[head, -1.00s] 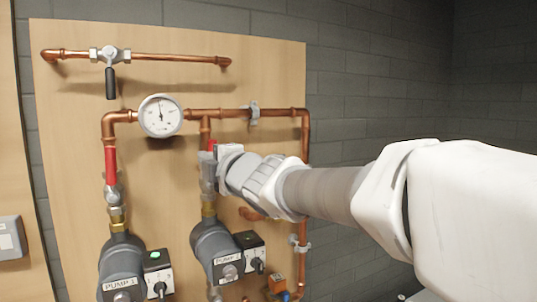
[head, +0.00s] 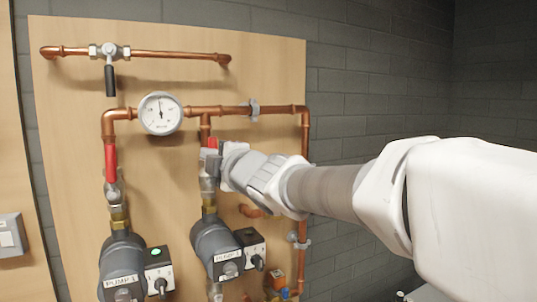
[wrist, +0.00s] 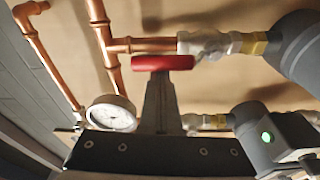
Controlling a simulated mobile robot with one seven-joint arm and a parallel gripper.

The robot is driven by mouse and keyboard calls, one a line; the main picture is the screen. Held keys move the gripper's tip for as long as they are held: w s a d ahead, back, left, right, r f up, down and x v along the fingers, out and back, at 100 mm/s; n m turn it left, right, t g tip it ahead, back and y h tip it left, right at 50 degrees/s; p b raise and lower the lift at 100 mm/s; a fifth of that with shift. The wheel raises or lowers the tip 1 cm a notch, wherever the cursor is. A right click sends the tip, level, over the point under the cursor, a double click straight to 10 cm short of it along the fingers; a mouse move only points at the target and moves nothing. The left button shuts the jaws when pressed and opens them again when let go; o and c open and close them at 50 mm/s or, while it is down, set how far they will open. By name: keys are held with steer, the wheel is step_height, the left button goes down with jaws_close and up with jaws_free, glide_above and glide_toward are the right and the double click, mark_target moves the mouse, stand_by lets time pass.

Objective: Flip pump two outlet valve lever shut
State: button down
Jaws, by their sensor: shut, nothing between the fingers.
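The pump two outlet valve (head: 208,184) sits on the vertical copper pipe above pump 2 (head: 218,250). Its red lever (head: 211,143) shows only in part in the head view, beside my gripper (head: 215,166). In the wrist view the red lever (wrist: 163,63) lies along the pipe, in line with it, and the silver valve body (wrist: 208,44) is to its right. My gripper (wrist: 160,82) is shut and empty, its fingertips right at the lever's lower side in that view. I cannot tell whether they touch it.
A gauge (head: 160,114) and the pump 1 red lever (head: 110,162) are left of my gripper. A black-handled valve (head: 110,72) is on the upper pipe. Pump 1 (head: 122,265) shows a green light. The grey wall at right is clear behind my arm.

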steer(key=shift+w+d+m, duration=0.15)
steer(key=shift+d+m, duration=0.1)
steer(key=shift+m, duration=0.05)
steer(key=w+d+f+m+t+h+b, duration=0.1)
steer(key=w+d+f+m+b, duration=0.3)
steer(key=m, duration=1.2)
steer(key=d+f+t, duration=0.1)
steer(key=d, duration=0.2)
steer(key=shift+f+m+t, duration=0.25)
steer(key=shift+m+t, duration=0.05)
steer(key=shift+w+f, duration=0.1)
steer(key=shift+a, duration=0.1)
step_height(320, 180, up, 4)
steer(key=p, duration=0.2)
steer(key=b+v, duration=0.1)
steer(key=v, duration=0.8)
steer(key=shift+s+b, duration=0.25)
steer(key=shift+b, duration=0.15)
